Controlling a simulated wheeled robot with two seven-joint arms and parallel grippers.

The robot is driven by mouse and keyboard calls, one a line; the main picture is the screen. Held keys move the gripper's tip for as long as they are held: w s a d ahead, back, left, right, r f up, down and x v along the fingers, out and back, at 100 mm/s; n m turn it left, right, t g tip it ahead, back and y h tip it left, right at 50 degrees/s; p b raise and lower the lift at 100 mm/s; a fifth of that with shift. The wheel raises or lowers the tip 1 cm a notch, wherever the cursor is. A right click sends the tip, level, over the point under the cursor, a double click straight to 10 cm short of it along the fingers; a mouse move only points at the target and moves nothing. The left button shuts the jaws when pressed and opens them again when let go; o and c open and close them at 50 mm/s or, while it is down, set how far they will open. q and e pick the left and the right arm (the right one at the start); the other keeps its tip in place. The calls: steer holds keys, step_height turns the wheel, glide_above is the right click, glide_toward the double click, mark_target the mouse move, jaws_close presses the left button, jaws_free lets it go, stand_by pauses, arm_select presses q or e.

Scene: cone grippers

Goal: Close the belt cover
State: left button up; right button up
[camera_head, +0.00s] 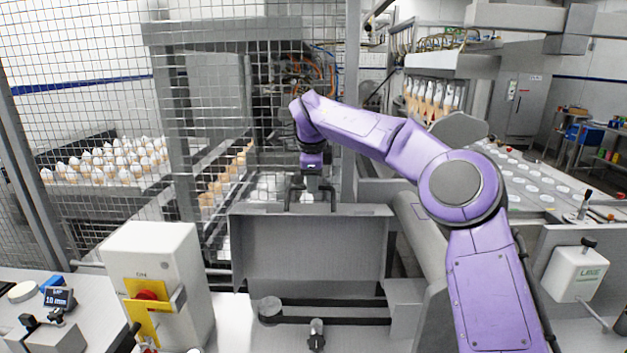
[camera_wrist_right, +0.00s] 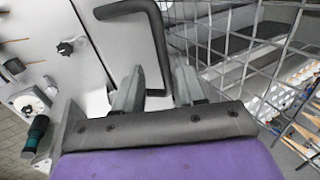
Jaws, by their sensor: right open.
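The belt cover (camera_head: 310,250) is a grey panel standing raised and upright behind the black belt (camera_head: 335,320), which lies exposed in front of it. A dark bent handle (camera_head: 290,197) shows at the cover's top edge. My right gripper (camera_head: 312,190) points down at this handle from above. In the right wrist view my right gripper (camera_wrist_right: 158,90) is open, and part of the handle (camera_wrist_right: 154,35) reaches between its two fingers. I cannot tell whether the fingers touch it. My left gripper is not in view.
A wire mesh fence (camera_head: 90,80) stands behind and left. A white switch box (camera_head: 155,275) with a yellow plate is at the front left. A round pulley (camera_head: 270,308) and a black knob (camera_head: 316,335) sit at the belt.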

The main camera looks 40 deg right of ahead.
steer(key=shift+w+d+f, duration=0.1)
steer(key=shift+w+f, duration=0.85)
steer(key=shift+w, duration=0.15)
steer(key=shift+s+d+r, duration=0.15)
steer(key=shift+s+r, duration=0.2)
steer(key=shift+s, duration=0.25)
steer(key=shift+c, duration=0.6)
steer(key=shift+s+r, duration=0.15)
steer(key=shift+s, duration=0.15)
steer(key=c, duration=0.5)
jaws_close()
steer(key=shift+w, duration=0.1)
